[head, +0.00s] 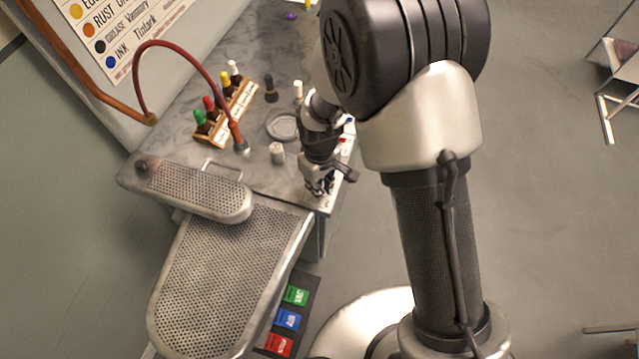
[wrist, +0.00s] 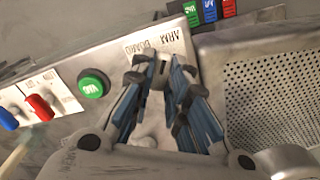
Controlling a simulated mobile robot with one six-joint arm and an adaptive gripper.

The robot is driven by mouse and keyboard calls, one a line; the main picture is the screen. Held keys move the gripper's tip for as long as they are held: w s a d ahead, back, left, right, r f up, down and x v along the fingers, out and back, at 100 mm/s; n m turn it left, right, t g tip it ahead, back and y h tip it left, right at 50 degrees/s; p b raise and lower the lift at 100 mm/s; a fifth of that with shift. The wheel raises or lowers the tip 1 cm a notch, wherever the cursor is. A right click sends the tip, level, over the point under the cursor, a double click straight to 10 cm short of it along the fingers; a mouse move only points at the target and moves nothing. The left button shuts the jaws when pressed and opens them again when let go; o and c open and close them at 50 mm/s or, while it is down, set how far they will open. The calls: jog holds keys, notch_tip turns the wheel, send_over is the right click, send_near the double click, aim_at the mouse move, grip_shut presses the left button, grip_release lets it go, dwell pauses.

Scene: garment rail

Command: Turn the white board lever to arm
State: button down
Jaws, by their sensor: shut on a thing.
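My gripper (wrist: 160,75) is at a metal control panel (wrist: 110,57) with upside-down BOARD and ARM labels. Its fingertips are closed around a small pale piece, the white board lever (wrist: 157,73), mostly hidden between them. Which way the lever points is hard to tell. In the head view my gripper (head: 318,187) points down at the table's front right edge, and the lever is hidden.
A green button (wrist: 93,83), a red lever (wrist: 40,107) and a blue lever (wrist: 7,118) sit left on the panel. The perforated ironing board (head: 225,275) and smaller sleeve board (head: 195,190) lie left of my gripper. A bottle rack (head: 225,112) and hose (head: 215,80) stand behind.

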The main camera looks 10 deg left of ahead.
jog(key=c, duration=1.6)
grip_release()
jog(key=shift+o, duration=0.2)
jog(key=shift+r, duration=0.1)
notch_tip(320, 180, up, 12)
